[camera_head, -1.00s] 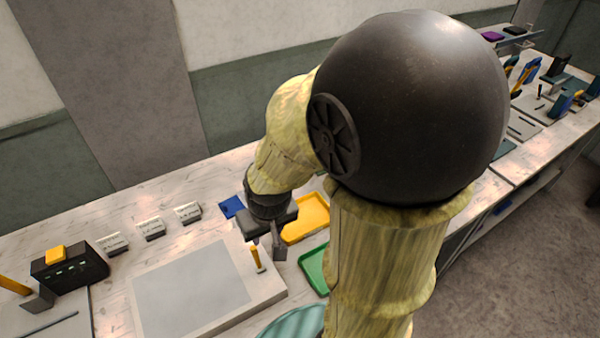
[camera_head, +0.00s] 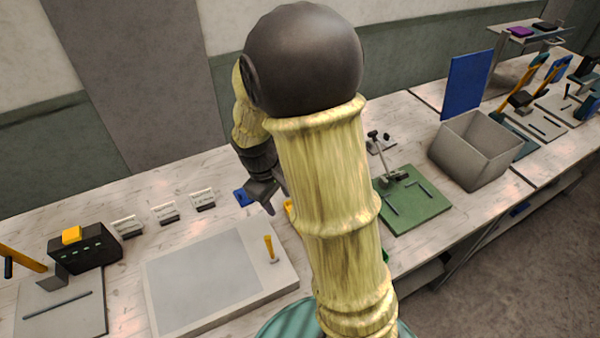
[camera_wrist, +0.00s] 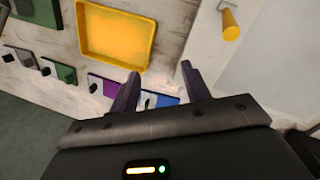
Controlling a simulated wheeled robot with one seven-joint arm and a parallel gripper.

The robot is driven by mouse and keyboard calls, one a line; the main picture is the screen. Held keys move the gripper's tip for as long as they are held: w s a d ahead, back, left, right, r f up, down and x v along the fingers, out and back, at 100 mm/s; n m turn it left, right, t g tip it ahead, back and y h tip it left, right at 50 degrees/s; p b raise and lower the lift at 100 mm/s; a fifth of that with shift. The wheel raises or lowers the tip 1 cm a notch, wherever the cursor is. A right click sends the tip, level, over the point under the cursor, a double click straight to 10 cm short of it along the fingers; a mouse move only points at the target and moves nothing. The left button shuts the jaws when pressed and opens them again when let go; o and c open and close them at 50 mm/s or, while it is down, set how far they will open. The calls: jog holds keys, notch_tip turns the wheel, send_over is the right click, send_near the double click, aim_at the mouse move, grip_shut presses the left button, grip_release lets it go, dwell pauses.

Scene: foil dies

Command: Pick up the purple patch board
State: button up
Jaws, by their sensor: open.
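In the wrist view a small purple patch board (camera_wrist: 108,86) with a dark knob lies on the bench, just left of my left fingertip, which partly covers it. A blue board (camera_wrist: 165,100) shows between my fingers, with a white part beside it. A green board (camera_wrist: 62,73) and a grey one (camera_wrist: 22,58) lie further left. My gripper (camera_wrist: 161,70) is open and empty, pointing down over the bench. In the head view my gripper (camera_head: 272,202) is beside the blue board (camera_head: 243,197); my arm hides the purple board there.
A yellow tray (camera_wrist: 82,40) lies close to the boards. A pale plate (camera_head: 290,268) with a yellow peg (camera_head: 269,247) is on the bench. A grey bin (camera_head: 462,152) and green mat (camera_head: 425,212) stand right. Another purple item (camera_head: 520,31) sits on a far shelf.

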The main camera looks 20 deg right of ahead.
jog(key=w+f+n+h, duration=0.2)
jog(key=w+n+h, duration=0.1)
jog(key=w, duration=0.3)
jog(key=w+f+n+h, duration=0.1)
jog(key=w+n+h, duration=0.3)
jog(key=w+n, duration=0.1)
jog(key=w+f+n+h+b, duration=0.1)
jog(key=w+f+n+h, duration=0.1)
jog(key=w+n+h, duration=0.2)
jog(key=shift+w+f, duration=0.2)
jog(key=shift+w, duration=0.7)
jog(key=shift+w+f, duration=0.15)
jog(key=shift+w, duration=0.75)
jog(key=shift+d, duration=0.1)
jog(key=p+x, duration=0.3)
jog(key=x, duration=0.9)
jog(key=shift+s+r, duration=0.1)
jog(key=shift+d, duration=0.15)
jog(key=p+x, duration=0.1)
jog(key=x, duration=0.1)
jog(key=p+x, duration=0.1)
jog(key=x, duration=0.1)
jog(key=shift+w+d+r, duration=0.1)
jog(key=shift+w+d, duration=0.1)
jog(key=shift+w, duration=0.05)
jog(key=shift+d, duration=0.35)
